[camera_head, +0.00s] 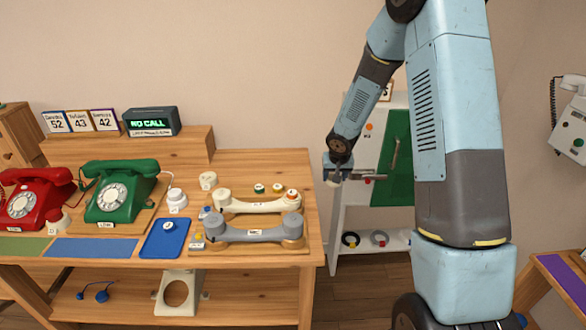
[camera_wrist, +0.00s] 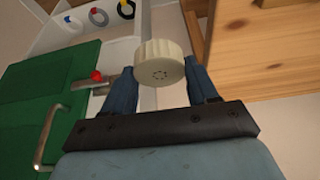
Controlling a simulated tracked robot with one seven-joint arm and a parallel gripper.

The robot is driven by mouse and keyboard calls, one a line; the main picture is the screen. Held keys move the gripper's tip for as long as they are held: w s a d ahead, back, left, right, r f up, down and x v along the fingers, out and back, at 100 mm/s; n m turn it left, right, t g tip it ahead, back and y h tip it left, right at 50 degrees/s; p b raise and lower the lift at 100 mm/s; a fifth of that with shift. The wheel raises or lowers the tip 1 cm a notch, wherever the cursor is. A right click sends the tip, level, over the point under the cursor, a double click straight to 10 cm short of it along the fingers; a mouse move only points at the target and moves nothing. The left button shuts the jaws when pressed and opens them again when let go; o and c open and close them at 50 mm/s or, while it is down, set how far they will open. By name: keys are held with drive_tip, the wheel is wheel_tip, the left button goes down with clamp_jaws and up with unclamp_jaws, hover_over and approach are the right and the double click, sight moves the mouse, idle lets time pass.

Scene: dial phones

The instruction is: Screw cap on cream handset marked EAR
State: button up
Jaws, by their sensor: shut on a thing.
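My gripper (camera_head: 343,177) is off to the right of the workbench, in front of the green door. In the wrist view my gripper (camera_wrist: 160,68) is shut on a round cream cap (camera_wrist: 158,62) with a ribbed rim and small holes in its face. The cream handset (camera_head: 257,206) lies on a wooden board on the bench, behind a grey handset (camera_head: 253,235). Its right end shows an orange spot. The labels on the handsets are too small to read, so I cannot tell where EAR is marked.
A white cap (camera_head: 208,180) and small round parts (camera_head: 259,188) lie behind the handsets. A blue mat (camera_head: 165,245), a green phone (camera_head: 120,190) and a red phone (camera_head: 33,197) are to the left. The green door (camera_head: 400,150) has a metal handle.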

drive_tip(key=s+a+r+m+h, duration=0.1)
drive_tip(key=s+a+r, duration=0.2)
drive_tip(key=a+r, duration=0.15)
drive_tip(key=s+a+r+m, duration=0.1)
drive_tip(key=s+a+r, duration=0.2)
drive_tip(key=a, duration=0.2)
wheel_tip(320, 180, up, 4)
drive_tip(key=r+m, duration=0.1)
drive_tip(key=m, duration=0.2)
hover_over(293, 191)
drive_tip(key=shift+s+a+f+g+h, duration=0.2)
drive_tip(key=shift+s+f+g+h, duration=0.05)
drive_tip(key=shift+s+g+h, duration=0.1)
drive_tip(key=shift+f, duration=2.8)
drive_tip(key=shift+f, duration=0.6)
drive_tip(key=o, duration=1)
drive_tip(key=shift+s+a+r, duration=0.1)
drive_tip(key=v, duration=1.3)
drive_tip(key=shift+s+r, duration=0.2)
